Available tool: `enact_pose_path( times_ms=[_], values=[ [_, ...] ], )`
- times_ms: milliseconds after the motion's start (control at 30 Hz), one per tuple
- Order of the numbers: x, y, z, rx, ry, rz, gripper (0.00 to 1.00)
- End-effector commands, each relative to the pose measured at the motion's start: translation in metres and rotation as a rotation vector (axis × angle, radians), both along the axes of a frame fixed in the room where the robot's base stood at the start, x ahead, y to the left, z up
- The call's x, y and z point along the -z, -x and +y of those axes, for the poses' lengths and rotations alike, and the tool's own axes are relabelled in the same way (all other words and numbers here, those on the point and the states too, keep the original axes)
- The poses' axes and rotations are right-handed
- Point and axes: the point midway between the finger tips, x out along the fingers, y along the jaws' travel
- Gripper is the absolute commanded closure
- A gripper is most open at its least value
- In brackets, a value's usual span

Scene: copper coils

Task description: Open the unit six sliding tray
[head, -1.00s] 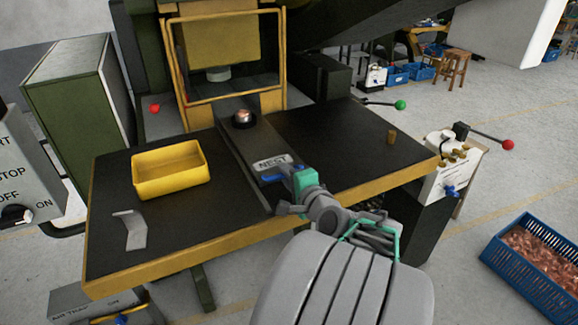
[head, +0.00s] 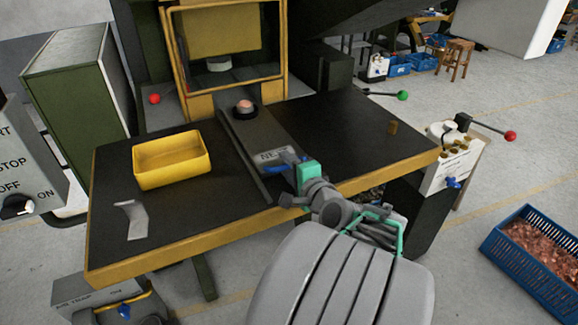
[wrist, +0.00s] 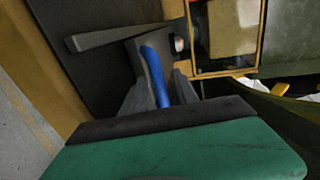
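The sliding tray is a long grey plate (head: 250,137) labelled NEST, lying across the black tabletop from under the press toward the front edge. A copper-coloured round piece (head: 244,105) sits in a dark ring at its far end. A blue handle (head: 279,166) is at its near end; it also shows in the wrist view (wrist: 154,75). No "unit six" marking is legible. My gripper (head: 291,174) is at the handle. In the wrist view, my gripper's fingers (wrist: 160,78) stand on either side of the handle, with a gap seeming to show on the right. Firm contact is not visible.
A yellow bin (head: 172,181) and a bent metal piece (head: 132,218) lie left of the tray. The yellow-framed press guard (head: 224,87) stands behind. A blue crate (head: 530,275) sits on the floor.

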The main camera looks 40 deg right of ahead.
Motion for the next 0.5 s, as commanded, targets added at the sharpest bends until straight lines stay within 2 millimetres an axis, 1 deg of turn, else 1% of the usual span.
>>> enact_pose_path(
  times_ms=[67,167,400,500],
  values=[
    [-0.001,0.004,0.0,0.003,0.001,-0.001,0.64],
    [-0.003,0.015,0.001,0.007,0.002,-0.001,0.64],
    [-0.011,0.056,0.009,0.009,0.002,0.0,0.64],
    [-0.014,0.067,0.012,0.007,-0.001,0.0,0.64]
  ],
)
